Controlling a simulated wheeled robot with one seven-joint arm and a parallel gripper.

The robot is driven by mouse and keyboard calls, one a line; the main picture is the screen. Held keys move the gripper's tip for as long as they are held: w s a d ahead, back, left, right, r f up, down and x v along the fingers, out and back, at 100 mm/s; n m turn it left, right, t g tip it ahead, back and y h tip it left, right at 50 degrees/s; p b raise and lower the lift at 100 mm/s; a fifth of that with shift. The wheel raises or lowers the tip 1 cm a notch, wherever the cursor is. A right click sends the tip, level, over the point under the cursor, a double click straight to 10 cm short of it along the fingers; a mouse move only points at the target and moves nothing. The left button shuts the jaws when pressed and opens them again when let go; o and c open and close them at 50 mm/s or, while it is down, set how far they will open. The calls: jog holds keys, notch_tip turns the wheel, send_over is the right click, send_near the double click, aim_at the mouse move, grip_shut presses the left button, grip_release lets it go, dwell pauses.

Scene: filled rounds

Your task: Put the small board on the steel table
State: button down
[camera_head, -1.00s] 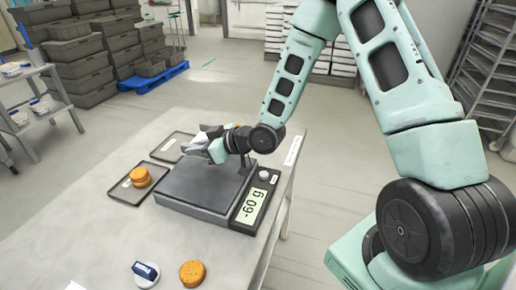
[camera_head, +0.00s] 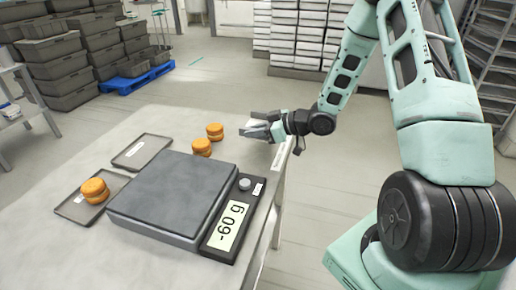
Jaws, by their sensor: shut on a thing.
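My gripper (camera_head: 262,131) is at the far right edge of the steel table (camera_head: 60,240), beyond the scale. It is shut on a small pale, flat piece (camera_head: 264,114), which looks like the small board seen nearly edge-on; the fingers and wrist hide part of it. I cannot tell whether it touches the table. The scale's dark platform (camera_head: 170,190) is bare, and its display (camera_head: 226,226) reads -60 g.
Orange filled rounds (camera_head: 94,190) lie on a dark tray (camera_head: 76,208) left of the scale. Another tray (camera_head: 142,150) holds only a white label. Two more rounds (camera_head: 215,131) (camera_head: 202,147) lie behind the scale, near my gripper. The table's front left is clear.

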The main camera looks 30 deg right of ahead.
aim_at(255, 157)
jog(key=shift+f, duration=3.4)
jog(key=shift+f, duration=0.15)
jog(key=c, duration=1.4)
grip_release()
jog(key=shift+o, duration=0.2)
